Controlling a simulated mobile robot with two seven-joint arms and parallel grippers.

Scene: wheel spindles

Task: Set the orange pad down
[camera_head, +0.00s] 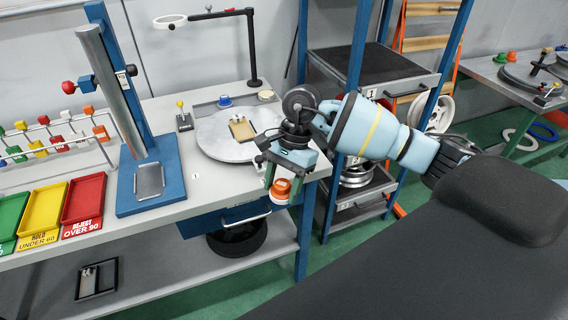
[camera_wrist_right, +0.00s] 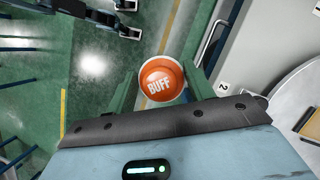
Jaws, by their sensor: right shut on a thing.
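The orange pad (camera_head: 281,187) is a small round piece with an orange cap and a pale lower rim. In the right wrist view its round face (camera_wrist_right: 161,79) reads "BUFF". My right gripper (camera_head: 283,179) is shut on it, with one finger on each side. It holds the pad in the air by the front right corner of the grey workbench (camera_head: 178,207). In the wrist view green floor shows beneath and beside the pad. My left gripper is in neither view.
A round grey plate (camera_head: 215,146) on the bench bears a small tan board (camera_head: 242,131). A blue knob (camera_head: 225,100) stands behind it. Green, yellow and red trays (camera_head: 84,204) and a blue-based post (camera_head: 179,181) stand left. A shelf cart (camera_head: 372,66) stands right.

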